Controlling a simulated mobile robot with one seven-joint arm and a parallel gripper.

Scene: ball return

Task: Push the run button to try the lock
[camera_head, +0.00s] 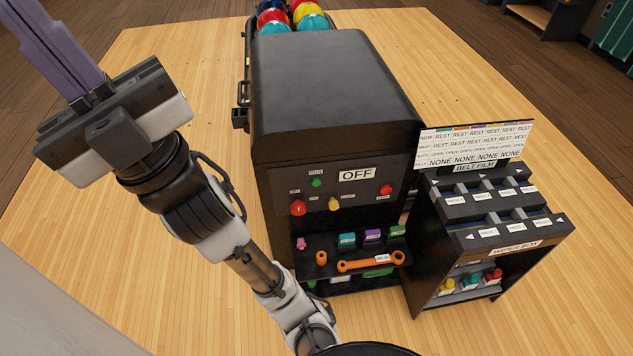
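The black machine (335,95) stands in the middle of the view, with its control panel facing me. A white sign (356,175) reads OFF. My gripper (48,35) is raised at the upper left, well apart from the panel. Long purple-grey finger-like parts point to the upper left and are cut by the frame edge, so its opening is unclear.
A shelf (384,256) below the panel holds coloured blocks and an orange wrench (370,262). A black wiper-box stand (420,250) with a white chart (474,143) stands at the right. Coloured balls (312,22) lie behind the machine. Wooden floor is clear at the left.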

